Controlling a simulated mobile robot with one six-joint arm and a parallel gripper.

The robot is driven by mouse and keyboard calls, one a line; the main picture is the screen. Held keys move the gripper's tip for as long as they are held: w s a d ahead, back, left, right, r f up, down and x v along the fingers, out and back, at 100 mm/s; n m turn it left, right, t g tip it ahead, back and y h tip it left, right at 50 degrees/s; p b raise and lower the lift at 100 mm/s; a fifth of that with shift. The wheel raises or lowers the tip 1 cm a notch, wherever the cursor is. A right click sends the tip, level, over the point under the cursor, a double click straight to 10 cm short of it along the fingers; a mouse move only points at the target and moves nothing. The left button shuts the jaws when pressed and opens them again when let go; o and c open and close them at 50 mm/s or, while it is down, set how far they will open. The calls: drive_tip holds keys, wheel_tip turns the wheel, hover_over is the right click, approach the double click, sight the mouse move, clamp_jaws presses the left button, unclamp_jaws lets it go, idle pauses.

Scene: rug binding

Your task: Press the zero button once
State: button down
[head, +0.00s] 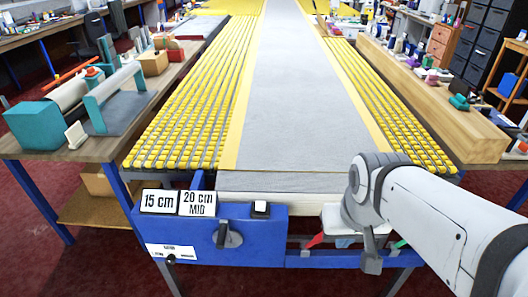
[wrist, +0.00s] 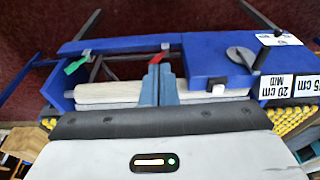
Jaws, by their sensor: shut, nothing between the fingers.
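A small white button (head: 261,207) in a dark mount sits on top of the blue housing (head: 265,240) at the near end of the machine. No label on it is readable. It also shows in the wrist view (wrist: 218,90), to the right of my fingers. My gripper (wrist: 159,72) is shut and empty, its two fingers together. In the head view my gripper (head: 371,262) hangs at the right of the housing, clear of the button and apart from it.
Signs reading "15 cm" (head: 160,201) and "20 cm MID" (head: 198,203) stand left of the button. A dark lever (head: 229,236) is on the housing's front. Red (head: 315,241) and green (head: 402,244) pieces lie near my gripper. A grey strip (head: 290,100) runs between yellow-slatted beds.

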drive_tip(key=shift+s, duration=0.1)
drive_tip(key=shift+a, duration=0.1)
drive_tip(key=w+a+m+t+y+p, duration=0.1)
drive_tip(key=w+a+m+y+p, duration=0.45)
drive_tip(key=w+a, duration=0.75)
drive_tip(key=w+a+f+m+t+p, duration=0.1)
drive_tip(key=w+a+f+m+t, duration=0.2)
drive_tip(key=w+m, duration=0.9)
wheel_tip(320, 180, down, 3)
drive_tip(key=shift+f+m+p, duration=0.15)
drive_tip(key=shift+m+p, duration=0.2)
drive_tip(key=shift+m, duration=0.4)
drive_tip(key=shift+w+f+y, duration=0.1)
drive_tip(key=shift+y, duration=0.15)
